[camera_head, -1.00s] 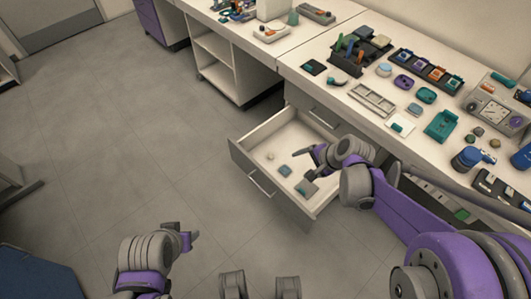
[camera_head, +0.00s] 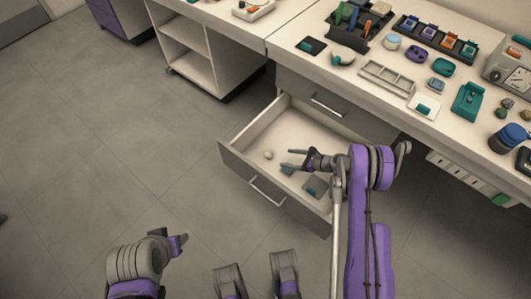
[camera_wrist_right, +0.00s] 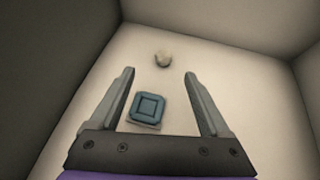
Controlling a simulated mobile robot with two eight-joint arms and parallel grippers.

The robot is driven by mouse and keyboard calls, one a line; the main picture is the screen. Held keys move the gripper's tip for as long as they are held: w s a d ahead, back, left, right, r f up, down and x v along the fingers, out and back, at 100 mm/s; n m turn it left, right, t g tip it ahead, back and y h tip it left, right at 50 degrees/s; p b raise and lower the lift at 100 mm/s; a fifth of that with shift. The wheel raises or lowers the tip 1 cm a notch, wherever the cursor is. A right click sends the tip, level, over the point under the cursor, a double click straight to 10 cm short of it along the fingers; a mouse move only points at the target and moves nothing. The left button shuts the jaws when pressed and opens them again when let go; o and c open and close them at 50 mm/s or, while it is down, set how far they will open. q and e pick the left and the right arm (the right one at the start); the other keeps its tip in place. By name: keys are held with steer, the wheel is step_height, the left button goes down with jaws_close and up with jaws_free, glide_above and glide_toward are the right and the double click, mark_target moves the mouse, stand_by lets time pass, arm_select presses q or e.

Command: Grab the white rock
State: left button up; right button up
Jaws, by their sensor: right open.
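A small off-white rock (camera_head: 268,155) lies on the floor of the open drawer (camera_head: 240,165). In the right wrist view the rock (camera_wrist_right: 163,59) sits beyond the fingertips, near the drawer's corner, roughly centred between the fingers. My right gripper (camera_head: 291,160) is open and empty inside the drawer, to the right of the rock, with its fingers pointing left toward it. In the right wrist view the right gripper (camera_wrist_right: 160,72) straddles a blue-grey square piece (camera_wrist_right: 148,108) lying on the drawer floor without gripping it. My left gripper (camera_head: 180,245) is low at the left, away from the drawer; its fingers are unclear.
A grey-teal block (camera_head: 315,186) lies at the drawer's front right, below my right gripper. The white bench (camera_head: 345,83) above holds racks, teal and purple parts and a gauge. The floor at left is clear.

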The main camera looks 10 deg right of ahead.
mark_target(271, 155)
steer(key=x, duration=0.4)
steer(key=shift+w+a+f+b, duration=0.15)
steer(key=shift+a+f+b, duration=0.05)
steer(key=shift+a+b, duration=0.1)
steer(key=x, duration=0.2)
steer(key=b+x, duration=0.1)
steer(key=x, duration=0.1)
steer(key=shift+w+d+f, duration=0.1)
steer(key=shift+w+f, duration=0.3)
steer(key=shift+w, duration=0.05)
steer(key=shift+w+a+f, duration=0.15)
steer(key=shift+w+a, duration=0.15)
jaws_close()
